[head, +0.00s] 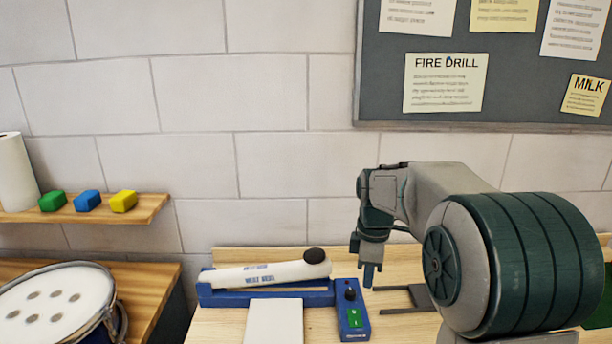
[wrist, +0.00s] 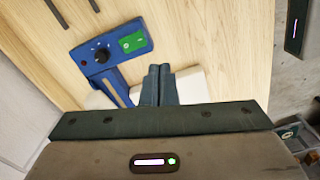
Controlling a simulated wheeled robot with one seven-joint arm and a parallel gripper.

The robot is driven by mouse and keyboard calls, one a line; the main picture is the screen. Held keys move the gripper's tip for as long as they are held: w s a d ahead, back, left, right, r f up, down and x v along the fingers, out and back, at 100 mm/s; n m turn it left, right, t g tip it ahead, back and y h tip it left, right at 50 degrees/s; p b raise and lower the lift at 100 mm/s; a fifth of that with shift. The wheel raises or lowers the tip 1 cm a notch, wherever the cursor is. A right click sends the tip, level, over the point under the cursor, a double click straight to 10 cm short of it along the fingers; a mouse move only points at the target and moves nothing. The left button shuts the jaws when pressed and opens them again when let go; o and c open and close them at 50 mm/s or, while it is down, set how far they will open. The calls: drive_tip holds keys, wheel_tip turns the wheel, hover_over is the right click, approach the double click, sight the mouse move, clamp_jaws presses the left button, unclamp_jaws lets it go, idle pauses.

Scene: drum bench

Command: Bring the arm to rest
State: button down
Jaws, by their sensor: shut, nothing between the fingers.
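My gripper (head: 369,274) points down over the wooden bench, just right of the blue control box, in the head view. Its two fingers are together and empty; they also show closed in the wrist view (wrist: 159,84). My arm reaches in from the right, bent at the elbow. The blue control box (head: 352,318) has a black knob and a green switch; it also shows in the wrist view (wrist: 108,57). Whether the fingers touch anything below cannot be told.
A blue-based device with a white lever (head: 265,274) lies left of the box, a pale sheet (head: 274,324) before it. A dark bracket (head: 402,298) lies right of my gripper. A drum (head: 55,307) stands left, below a shelf (head: 85,210) with coloured blocks.

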drive_tip(key=s+m+t, duration=0.3)
drive_tip(key=s+m, duration=1.1)
drive_tip(key=s, duration=0.9)
drive_tip(key=shift+f+m+t, duration=0.2)
drive_tip(key=shift+m+t, duration=0.1)
drive_tip(key=shift+m, duration=0.1)
